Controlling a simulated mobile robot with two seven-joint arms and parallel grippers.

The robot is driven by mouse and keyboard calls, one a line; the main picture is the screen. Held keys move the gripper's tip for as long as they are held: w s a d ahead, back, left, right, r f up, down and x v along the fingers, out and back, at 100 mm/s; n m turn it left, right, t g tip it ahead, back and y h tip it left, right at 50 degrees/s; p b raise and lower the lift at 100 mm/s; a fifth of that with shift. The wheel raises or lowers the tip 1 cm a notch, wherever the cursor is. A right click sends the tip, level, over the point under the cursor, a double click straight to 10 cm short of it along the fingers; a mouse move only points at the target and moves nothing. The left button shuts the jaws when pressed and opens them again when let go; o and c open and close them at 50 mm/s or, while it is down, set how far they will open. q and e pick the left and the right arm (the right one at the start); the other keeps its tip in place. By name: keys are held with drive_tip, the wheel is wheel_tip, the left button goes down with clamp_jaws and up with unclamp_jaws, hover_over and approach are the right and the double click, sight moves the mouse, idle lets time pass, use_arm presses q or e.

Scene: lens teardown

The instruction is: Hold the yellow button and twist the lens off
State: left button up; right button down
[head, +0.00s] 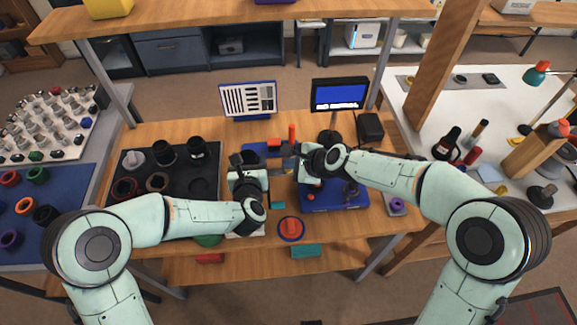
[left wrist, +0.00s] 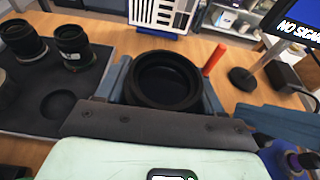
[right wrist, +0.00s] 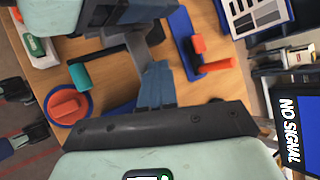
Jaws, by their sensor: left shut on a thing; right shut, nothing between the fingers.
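My left gripper (left wrist: 167,88) is shut on a black round lens (left wrist: 165,78); its blue-grey fingers press on the two sides of the ring, and I look down into its dark opening. In the head view the left gripper (head: 245,162) is at the middle of the bench and hides much of what it holds. My right gripper (right wrist: 156,85) is shut with nothing between its fingers. In the head view the right gripper (head: 291,164) points left toward the left one, a short gap away. I cannot make out the yellow button; the grippers cover that area.
A black tray (head: 205,190) with several lens parts lies left. A test chart (head: 248,98) and a monitor (head: 340,94) reading "NO SIGNAL" stand behind. A blue tray (head: 335,199) is right. A red knob on a blue disc (head: 291,228) and a red upright stick (head: 292,133) stand nearby.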

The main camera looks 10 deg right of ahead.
use_arm(q)
drive_tip(key=shift+n+y, duration=0.8)
drive_tip(key=shift+y, duration=0.2)
drive_tip(key=shift+a+n+y, duration=0.15)
drive_tip(key=shift+n+y, duration=0.35)
drive_tip(key=shift+y, duration=0.1)
use_arm(e)
drive_tip(key=shift+f, duration=0.1)
use_arm(q)
drive_tip(key=shift+n+g+y, duration=0.4)
drive_tip(key=shift+n+y, duration=0.1)
drive_tip(key=shift+y, duration=0.2)
drive_tip(key=shift+a+n+g+y, duration=0.2)
drive_tip(key=shift+n+g+y, duration=0.1)
drive_tip(key=shift+n+y, duration=0.55)
drive_tip(key=o, duration=1.3)
drive_tip(key=shift+s, duration=0.1)
